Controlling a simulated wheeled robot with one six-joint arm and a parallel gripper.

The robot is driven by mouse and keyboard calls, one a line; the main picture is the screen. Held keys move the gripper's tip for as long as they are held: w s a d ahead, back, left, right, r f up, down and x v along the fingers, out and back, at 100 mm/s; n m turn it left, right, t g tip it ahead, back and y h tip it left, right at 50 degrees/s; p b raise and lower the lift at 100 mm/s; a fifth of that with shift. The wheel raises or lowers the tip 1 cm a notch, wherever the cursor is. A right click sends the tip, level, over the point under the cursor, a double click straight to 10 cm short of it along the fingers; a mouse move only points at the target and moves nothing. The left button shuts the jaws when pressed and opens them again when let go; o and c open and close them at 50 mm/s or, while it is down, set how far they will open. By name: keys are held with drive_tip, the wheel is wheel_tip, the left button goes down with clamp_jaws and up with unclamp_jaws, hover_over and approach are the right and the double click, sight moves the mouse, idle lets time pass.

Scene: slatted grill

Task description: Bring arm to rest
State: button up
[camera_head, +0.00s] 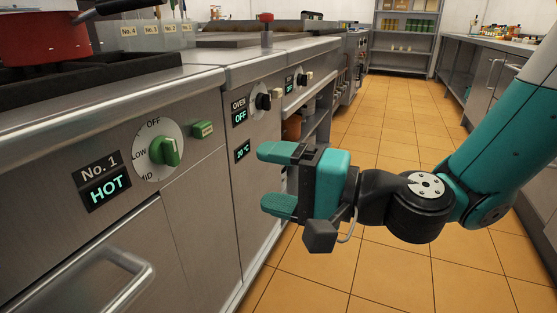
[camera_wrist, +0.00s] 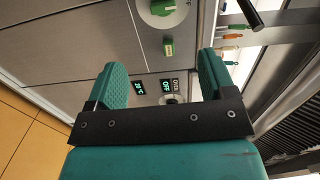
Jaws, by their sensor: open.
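My gripper (camera_head: 277,179) is open and empty in the head view, held out in front of the stove's metal front with its fingers pointing left. Its two teal fingers are spread apart, and they also show in the wrist view (camera_wrist: 162,80). The teal and black arm (camera_head: 510,135) reaches in from the right. A green knob (camera_head: 165,152) on a white dial sits on the stove front, left of the gripper and apart from it. The display (camera_head: 106,187) beside it reads "No. 1 HOT".
A red pot (camera_head: 40,38) stands on the black burner grate at upper left. A drawer handle (camera_head: 95,285) sticks out at lower left. A black oven knob (camera_head: 263,102) is beyond the gripper. Counters line both sides, with clear orange tiled floor (camera_head: 395,110) between them.

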drive_tip(key=s+d+f+n+g+h, duration=0.4)
drive_tip(key=s+d+n+g+h, duration=0.2)
drive_tip(key=s+d+n+h, duration=0.8)
wheel_tip(320, 180, up, 35)
drive_tip(key=d+m+y+p, duration=0.1)
drive_tip(key=d+m+p, duration=0.1)
drive_tip(key=p, duration=3.3)
drive_tip(key=shift+w+m, duration=0.4)
drive_tip(key=shift+m, duration=0.2)
drive_tip(key=shift+f, duration=0.1)
